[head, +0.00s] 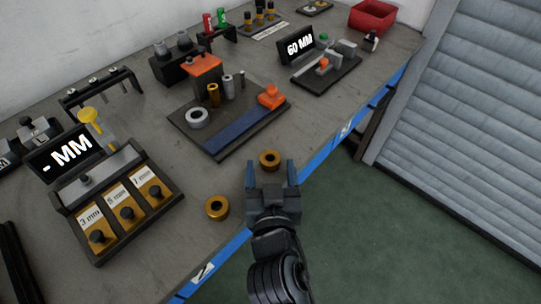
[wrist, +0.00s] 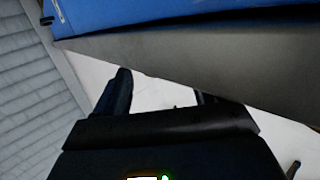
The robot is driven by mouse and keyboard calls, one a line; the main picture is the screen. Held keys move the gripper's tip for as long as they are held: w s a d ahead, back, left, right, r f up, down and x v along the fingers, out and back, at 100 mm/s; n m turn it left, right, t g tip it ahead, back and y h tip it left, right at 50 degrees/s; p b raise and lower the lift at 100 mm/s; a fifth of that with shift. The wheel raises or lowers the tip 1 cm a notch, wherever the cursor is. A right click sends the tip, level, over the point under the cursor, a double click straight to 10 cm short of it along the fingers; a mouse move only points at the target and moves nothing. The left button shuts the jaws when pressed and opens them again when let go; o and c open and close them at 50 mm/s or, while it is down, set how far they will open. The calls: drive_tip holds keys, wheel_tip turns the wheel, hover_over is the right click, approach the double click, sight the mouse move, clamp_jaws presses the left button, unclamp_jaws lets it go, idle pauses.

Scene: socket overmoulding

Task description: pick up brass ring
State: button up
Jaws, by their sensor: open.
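Two brass rings lie on the grey workbench in the head view. One brass ring (head: 269,159) lies in front of the dark fixture plate, and its hole shows. The other brass ring (head: 217,207) lies to the left, nearer the bench's front edge. My gripper (head: 271,167) is open and empty. Its two fingertips appear on either side of the first ring in the head view; their height above the bench is hard to judge. The wrist view shows the open fingers (wrist: 165,95) but neither ring.
A fixture plate (head: 220,148) with a steel ring, pins and orange blocks stands beyond the gripper. A gauge box (head: 120,215) with 3, 5 and 7 mm labels is at left. The blue bench edge (head: 320,150) runs at right. Bare bench surrounds the rings.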

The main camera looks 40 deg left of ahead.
drive_tip(key=shift+x, duration=1.05)
drive_tip(key=c, duration=1.2)
drive_tip(key=shift+r, duration=0.15)
